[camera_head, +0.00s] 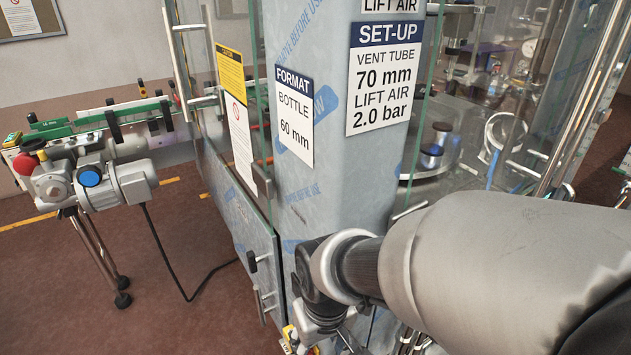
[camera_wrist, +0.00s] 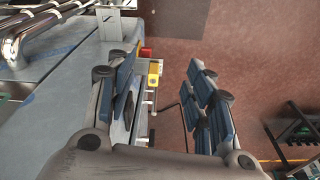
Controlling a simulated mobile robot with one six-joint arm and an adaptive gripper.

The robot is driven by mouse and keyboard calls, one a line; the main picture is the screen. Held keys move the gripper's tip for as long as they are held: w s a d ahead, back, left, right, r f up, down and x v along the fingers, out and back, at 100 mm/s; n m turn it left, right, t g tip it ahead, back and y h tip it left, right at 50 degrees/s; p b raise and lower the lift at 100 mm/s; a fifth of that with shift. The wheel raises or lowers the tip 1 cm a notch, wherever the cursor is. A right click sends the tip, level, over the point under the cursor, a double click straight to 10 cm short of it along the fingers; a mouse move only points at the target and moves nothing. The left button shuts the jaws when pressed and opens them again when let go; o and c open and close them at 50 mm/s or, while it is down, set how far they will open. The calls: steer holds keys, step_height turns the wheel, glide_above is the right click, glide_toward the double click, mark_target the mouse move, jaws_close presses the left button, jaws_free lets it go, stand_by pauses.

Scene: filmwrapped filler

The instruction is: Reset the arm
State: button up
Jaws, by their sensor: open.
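My gripper (camera_wrist: 165,85) is open in the wrist view, its two blue-padded fingers well apart. Nothing is held between them. Dark red floor shows through the gap, along with part of a machine's edge. In the head view my arm reaches from the lower right towards the bottom middle, bent down in front of the filler machine (camera_head: 345,190). The fingers cannot be made out there. A yellow part with a red piece (camera_wrist: 154,72) shows beyond the left finger in the wrist view; whether it touches the finger cannot be told.
The film-wrapped column carries a set-up sign (camera_head: 383,75) and a format sign (camera_head: 295,115). Glass doors with handles flank it. A conveyor with a motor (camera_head: 115,185) stands at the left, its black cable on the floor. Open floor (camera_head: 190,250) lies between conveyor and machine.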

steer(key=s+d+r+m+t, duration=0.3)
steer(key=s+d+r, duration=0.6)
steer(key=d+r, duration=0.3)
steer(key=shift+s+d+m+h, duration=0.3)
steer(key=shift+s+d+m, duration=0.1)
steer(key=shift+d+m, duration=0.3)
